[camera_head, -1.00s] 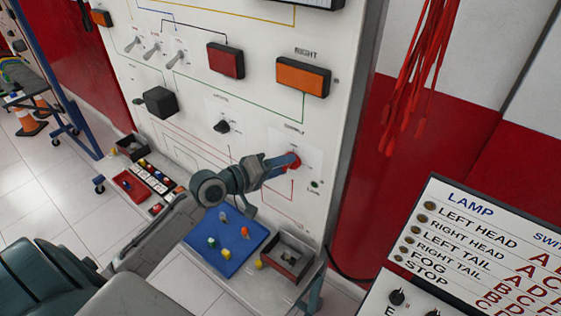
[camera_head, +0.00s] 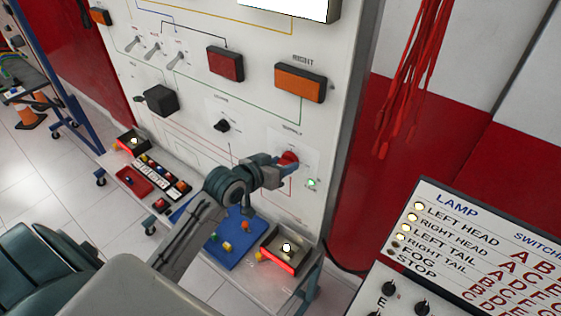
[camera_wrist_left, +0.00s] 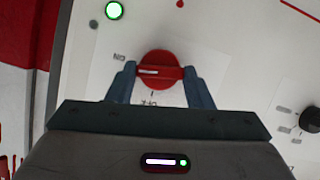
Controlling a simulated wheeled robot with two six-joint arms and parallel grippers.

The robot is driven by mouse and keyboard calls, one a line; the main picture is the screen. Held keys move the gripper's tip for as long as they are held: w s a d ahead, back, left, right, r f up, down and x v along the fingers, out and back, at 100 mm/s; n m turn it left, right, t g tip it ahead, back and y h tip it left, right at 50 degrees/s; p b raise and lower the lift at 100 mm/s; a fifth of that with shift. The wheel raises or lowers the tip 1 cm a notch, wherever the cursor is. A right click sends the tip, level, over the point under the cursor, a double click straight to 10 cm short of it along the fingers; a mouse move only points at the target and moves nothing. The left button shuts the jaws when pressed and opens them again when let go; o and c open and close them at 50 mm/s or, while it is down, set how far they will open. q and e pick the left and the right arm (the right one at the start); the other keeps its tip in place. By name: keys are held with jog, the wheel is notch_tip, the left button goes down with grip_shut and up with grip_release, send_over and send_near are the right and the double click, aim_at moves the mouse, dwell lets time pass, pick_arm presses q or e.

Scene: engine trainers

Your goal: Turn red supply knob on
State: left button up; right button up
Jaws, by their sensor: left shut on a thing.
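The red supply knob (camera_head: 288,158) is on the white panel (camera_head: 195,100), at its lower right. It also shows in the left wrist view (camera_wrist_left: 160,62), with its white marker line lying about level in that picture. My left gripper (camera_head: 284,164) is shut on the knob's grip bar, one finger on each side; the left wrist view shows both fingers (camera_wrist_left: 158,80) there. A small green lamp (camera_head: 311,184) below and right of the knob is lit, and it glows in the left wrist view (camera_wrist_left: 114,10). My right gripper is not in view.
A blue tray (camera_head: 222,258) with small coloured parts and two lit lamp boxes (camera_head: 284,250) (camera_head: 131,142) stand on the ledge below the panel. A lamp chart board (camera_head: 455,250) stands at right, with several indicators lit. Red leads (camera_head: 410,80) hang on the wall.

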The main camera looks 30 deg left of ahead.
pick_arm(q)
jog(key=shift+d+m+y, duration=0.1)
jog(key=shift+m+y, duration=0.5)
jog(key=shift+m, duration=0.2)
jog(key=shift+p, duration=0.3)
jog(key=o, duration=1)
jog(key=shift+b+v, duration=1.75)
jog(key=shift+v, duration=3.7)
jog(key=shift+f, duration=0.1)
